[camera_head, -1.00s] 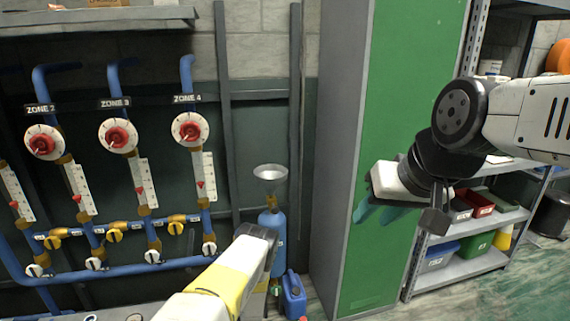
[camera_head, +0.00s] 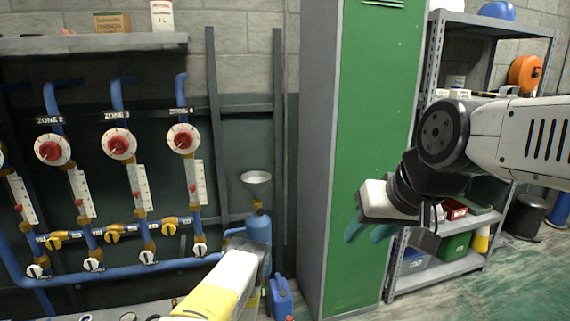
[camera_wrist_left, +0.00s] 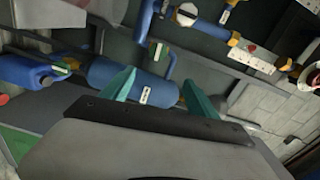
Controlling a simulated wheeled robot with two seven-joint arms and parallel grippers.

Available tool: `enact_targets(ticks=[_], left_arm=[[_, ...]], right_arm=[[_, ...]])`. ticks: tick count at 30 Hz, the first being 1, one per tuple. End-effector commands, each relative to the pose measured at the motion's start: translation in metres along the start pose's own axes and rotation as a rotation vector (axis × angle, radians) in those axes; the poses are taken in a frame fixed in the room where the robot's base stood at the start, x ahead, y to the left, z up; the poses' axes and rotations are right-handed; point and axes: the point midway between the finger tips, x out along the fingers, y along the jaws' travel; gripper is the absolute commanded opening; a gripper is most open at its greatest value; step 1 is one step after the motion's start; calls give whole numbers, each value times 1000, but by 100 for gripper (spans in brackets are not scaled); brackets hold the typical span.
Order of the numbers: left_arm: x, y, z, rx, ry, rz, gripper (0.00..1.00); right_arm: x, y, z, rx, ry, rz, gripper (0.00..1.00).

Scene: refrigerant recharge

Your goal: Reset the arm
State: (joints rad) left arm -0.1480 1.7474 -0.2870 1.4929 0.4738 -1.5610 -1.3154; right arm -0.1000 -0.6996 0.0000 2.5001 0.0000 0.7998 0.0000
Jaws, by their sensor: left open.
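My left arm (camera_head: 215,292), white and yellow, comes in at the bottom of the head view; its fingertips are hidden there. In the left wrist view my left gripper (camera_wrist_left: 160,92) shows two teal fingers spread apart with nothing between them. A blue cylinder (camera_wrist_left: 135,80) lies beyond them. My right arm (camera_head: 515,135) reaches in from the right in the head view. My right gripper (camera_head: 368,231) hangs in front of the green locker (camera_head: 375,100), its teal fingers pointing down and apart, empty.
A blue jerrycan (camera_head: 281,297) is on the floor. Valve dials and pipes (camera_head: 119,143) fill the left wall. A metal shelf unit (camera_head: 440,277) holds bins at right.

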Motion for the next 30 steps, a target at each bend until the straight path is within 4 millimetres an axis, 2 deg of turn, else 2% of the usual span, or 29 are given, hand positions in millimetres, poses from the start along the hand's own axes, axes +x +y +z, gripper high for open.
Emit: enact_targets(ticks=[5,11,17,20,24,30], left_arm=[[14,-15,-4,-48,-14,25,69],[36,-43,-11,-134,-35,69,69],[63,-88,-23,-265,-62,136,69],[76,-123,-31,-360,-80,184,69],[87,-184,-46,-526,-103,277,69],[74,-273,-65,-747,-127,420,69]], right_arm=[[0,0,0,0,1,0,36],[0,0,0,0,0,0,36],[0,0,0,0,0,0,36],[0,0,0,0,0,0,36],[0,0,0,0,0,0,36],[0,0,0,0,0,0,36]])
